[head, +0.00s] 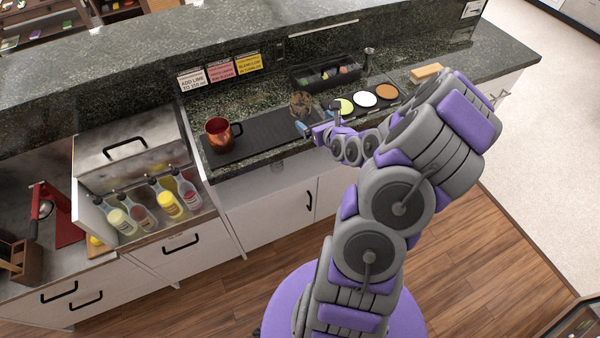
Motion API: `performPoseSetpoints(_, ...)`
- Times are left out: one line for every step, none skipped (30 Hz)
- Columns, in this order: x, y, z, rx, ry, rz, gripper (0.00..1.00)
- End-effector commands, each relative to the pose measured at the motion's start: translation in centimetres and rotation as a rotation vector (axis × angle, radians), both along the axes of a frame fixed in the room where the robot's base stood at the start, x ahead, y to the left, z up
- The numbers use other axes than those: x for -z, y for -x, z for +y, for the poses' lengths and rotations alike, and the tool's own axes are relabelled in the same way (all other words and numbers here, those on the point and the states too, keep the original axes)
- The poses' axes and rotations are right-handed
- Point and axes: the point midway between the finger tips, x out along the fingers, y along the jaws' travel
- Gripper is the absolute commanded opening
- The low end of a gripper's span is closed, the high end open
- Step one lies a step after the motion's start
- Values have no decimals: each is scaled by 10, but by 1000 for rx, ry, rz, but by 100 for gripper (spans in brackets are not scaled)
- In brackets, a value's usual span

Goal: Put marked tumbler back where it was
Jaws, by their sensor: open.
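A brownish, see-through tumbler (301,104) stands upright on the dark bar mat (268,131) on the green stone counter. Any mark on it is too small to make out. My gripper (304,127) is open at the tumbler's near side, low by its base. Its fingertips look close to the glass; I cannot tell whether they touch it or reach around it. My wrist and arm come in from the right and hide part of the counter.
A copper mug (217,134) stands at the mat's left end. A tray with three coloured discs (365,99) lies to the right, and a black caddy (325,77) stands behind. Bottles (143,211) sit in a well at left. A sponge-like block (426,72) lies far right.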

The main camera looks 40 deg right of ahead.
Motion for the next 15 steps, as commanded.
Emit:
performPoseSetpoints(-5, -4, 5, -19, 12, -7, 100)
performPoseSetpoints(-10, -8, 10, -40, 24, -16, 100)
performPoseSetpoints(-20, -15, 20, -79, 45, -31, 100)
performPoseSetpoints(-29, -22, 30, -118, 67, -46, 100)
performPoseSetpoints(-41, -29, 43, -166, 94, -64, 100)
performPoseSetpoints(-59, -39, 65, -241, 135, -94, 100)
performPoseSetpoints(-74, -46, 84, -305, 170, -120, 100)
performPoseSetpoints(-89, -53, 105, -374, 205, -146, 100)
performPoseSetpoints(-109, -59, 137, -475, 256, -183, 100)
performPoseSetpoints(-124, -61, 162, -553, 296, -211, 100)
performPoseSetpoints(-137, -61, 187, -631, 333, -236, 100)
performPoseSetpoints(-153, -58, 220, -736, 383, -269, 100)
performPoseSetpoints(-164, -54, 246, -818, 421, -293, 100)
performPoseSetpoints(-173, -48, 271, -902, 458, -314, 100)
performPoseSetpoints(-183, -37, 303, -1011, 509, -342, 100)
